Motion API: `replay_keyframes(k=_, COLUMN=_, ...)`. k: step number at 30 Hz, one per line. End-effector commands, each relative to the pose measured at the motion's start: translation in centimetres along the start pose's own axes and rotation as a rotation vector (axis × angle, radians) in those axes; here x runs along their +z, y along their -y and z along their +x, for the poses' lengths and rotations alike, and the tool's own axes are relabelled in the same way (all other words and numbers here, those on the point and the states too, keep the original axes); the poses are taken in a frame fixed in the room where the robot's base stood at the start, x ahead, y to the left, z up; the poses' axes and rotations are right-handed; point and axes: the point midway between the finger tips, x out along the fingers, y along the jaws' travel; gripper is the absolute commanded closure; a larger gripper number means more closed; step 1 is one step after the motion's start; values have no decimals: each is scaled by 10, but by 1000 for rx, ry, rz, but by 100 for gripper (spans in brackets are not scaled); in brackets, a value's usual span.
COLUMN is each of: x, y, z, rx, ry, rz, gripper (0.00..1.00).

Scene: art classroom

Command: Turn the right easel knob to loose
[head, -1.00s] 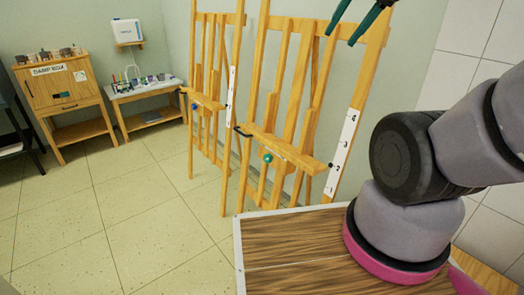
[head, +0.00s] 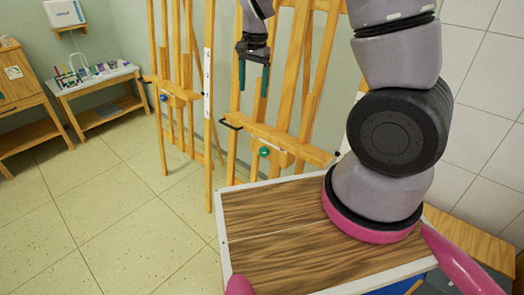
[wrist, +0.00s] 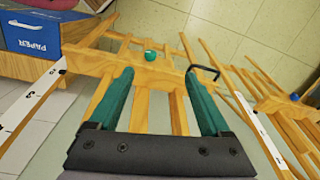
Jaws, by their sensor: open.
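The right easel (head: 300,85) is wooden and has a green round knob (head: 264,152) on the front of its lower ledge. The knob also shows in the wrist view (wrist: 151,56), just beyond the fingertips and between their lines. Its turned position is too small to tell. My gripper (head: 253,88) has two dark green fingers pointing down. It is open and empty, above the knob in the head view and apart from it. In the wrist view the gripper (wrist: 158,72) has clear space between its fingers, with easel slats behind.
A black crank handle (head: 230,124) sticks out at the ledge's left end, near one finger in the wrist view. The left easel (head: 208,110) has a blue knob (head: 164,98). My base top is below the easel. A side table (head: 95,85) stands far left; floor between is clear.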

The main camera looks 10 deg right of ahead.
Motion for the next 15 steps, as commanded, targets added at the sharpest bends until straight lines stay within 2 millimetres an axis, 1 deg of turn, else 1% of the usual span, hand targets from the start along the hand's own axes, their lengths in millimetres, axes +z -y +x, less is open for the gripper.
replay_keyframes(k=1, x=2, y=4, z=27, rx=54, ry=-17, rz=5, gripper=19)
replay_keyframes(k=6, x=0, y=11, z=102, rx=191, ry=-124, rz=34, gripper=19)
replay_keyframes(k=9, x=-4, y=12, z=137, rx=252, ry=-202, rz=38, gripper=19)
replay_keyframes(k=10, x=-5, y=12, z=146, rx=266, ry=-226, rz=37, gripper=19)
replay_keyframes(k=12, x=-7, y=12, z=163, rx=293, ry=-275, rz=33, gripper=19)
replay_keyframes(k=15, x=-11, y=13, z=179, rx=315, ry=-332, rz=28, gripper=19)
